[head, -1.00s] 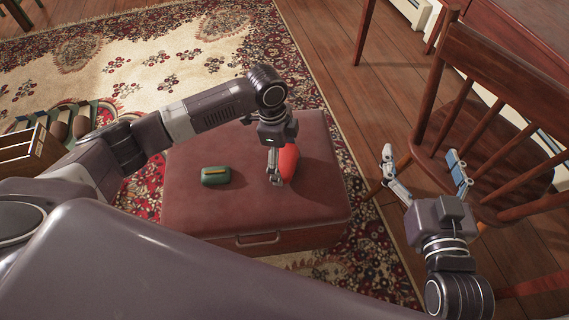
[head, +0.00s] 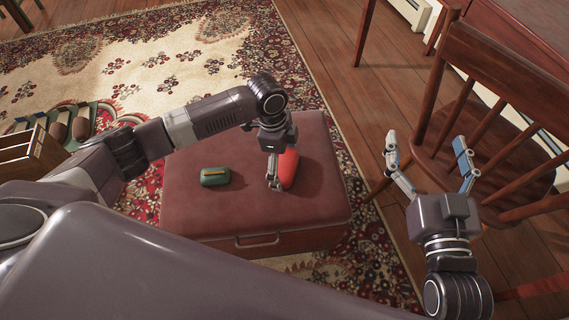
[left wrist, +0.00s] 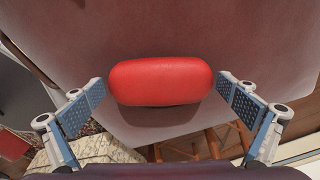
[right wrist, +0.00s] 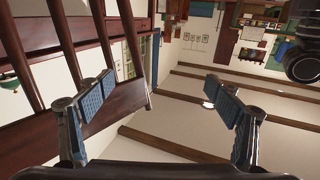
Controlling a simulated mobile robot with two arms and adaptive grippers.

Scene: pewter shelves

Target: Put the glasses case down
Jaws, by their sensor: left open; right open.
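The red glasses case (head: 289,168) is on the top of the reddish-brown trunk (head: 200,215), right of its middle. It also shows in the left wrist view (left wrist: 160,81), lying between two blue-padded fingers. My left gripper (head: 273,180) is open around the case, one finger near each end; whether a pad still touches it I cannot tell. In the head view the gripper partly hides the case. My right gripper (head: 428,165) is open and empty, in the air beside the wooden chair. Its spread fingers show in the right wrist view (right wrist: 160,100).
A green case with a yellow stripe (head: 215,176) lies on the trunk, left of my left gripper. A wooden chair (head: 500,130) stands at the right, close to my right gripper. A wooden crate (head: 30,155) is at the far left. The trunk's front left is clear.

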